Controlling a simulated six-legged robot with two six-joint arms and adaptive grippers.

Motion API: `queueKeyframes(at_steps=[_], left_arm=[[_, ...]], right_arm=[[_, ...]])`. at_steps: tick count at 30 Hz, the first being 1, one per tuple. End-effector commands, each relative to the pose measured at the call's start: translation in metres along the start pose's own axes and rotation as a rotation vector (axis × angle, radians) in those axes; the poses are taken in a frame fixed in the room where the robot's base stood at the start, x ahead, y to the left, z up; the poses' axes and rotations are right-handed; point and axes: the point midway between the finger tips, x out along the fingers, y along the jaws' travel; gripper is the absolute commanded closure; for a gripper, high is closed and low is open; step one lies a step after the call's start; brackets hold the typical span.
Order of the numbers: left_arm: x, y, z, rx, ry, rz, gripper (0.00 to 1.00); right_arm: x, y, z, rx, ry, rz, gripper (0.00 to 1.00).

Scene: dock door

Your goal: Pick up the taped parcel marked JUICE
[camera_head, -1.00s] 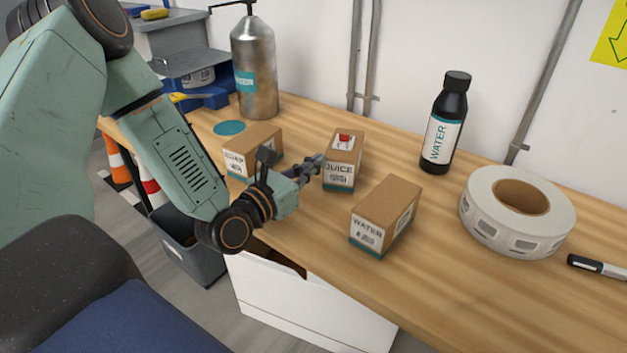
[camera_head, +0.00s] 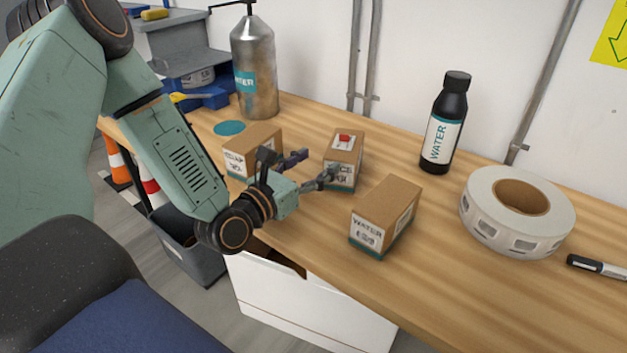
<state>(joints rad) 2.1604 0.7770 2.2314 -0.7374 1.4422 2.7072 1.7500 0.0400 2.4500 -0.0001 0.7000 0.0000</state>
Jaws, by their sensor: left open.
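The JUICE parcel (camera_head: 345,155) is a small brown taped box with a white label, a teal band at its base and a red mark on top. It stands upright on the wooden bench (camera_head: 460,300). My left gripper (camera_head: 314,168) is open, its fingers spread just in front of and to the left of the parcel. One finger overlaps the parcel's label in the picture; I cannot tell whether it touches. My right gripper is not in view.
A WATER parcel (camera_head: 386,215) stands close at the right front, another taped parcel (camera_head: 252,148) at the left behind my gripper. A metal dispenser (camera_head: 255,65), a black WATER bottle (camera_head: 446,125), a label roll (camera_head: 480,225) and a marker (camera_head: 597,266) stand or lie around.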

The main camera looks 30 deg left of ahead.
Motion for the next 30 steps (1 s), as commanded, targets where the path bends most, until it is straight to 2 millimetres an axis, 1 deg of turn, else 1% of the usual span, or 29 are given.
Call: queueKeyframes(at_steps=[1,6,9,20,23,30], left_arm=[[0.0,0.0,0.0,0.0,0.0,0.0,0.3],[0.0,0.0,0.0,0.0,0.0,0.0,0.16],[0.0,0.0,0.0,0.0,0.0,0.0,0.09],[-0.002,0.0,0.0,-0.001,0.001,0.001,0.09],[-0.008,0.001,0.0,-0.002,0.002,0.002,0.09],[-0.036,0.0,0.003,-0.005,0.002,0.005,0.09]], right_arm=[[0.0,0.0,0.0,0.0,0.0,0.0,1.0],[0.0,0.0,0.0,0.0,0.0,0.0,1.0],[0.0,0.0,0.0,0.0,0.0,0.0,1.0],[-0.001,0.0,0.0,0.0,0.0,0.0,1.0],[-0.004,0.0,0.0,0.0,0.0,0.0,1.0],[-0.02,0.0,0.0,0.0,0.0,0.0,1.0]])
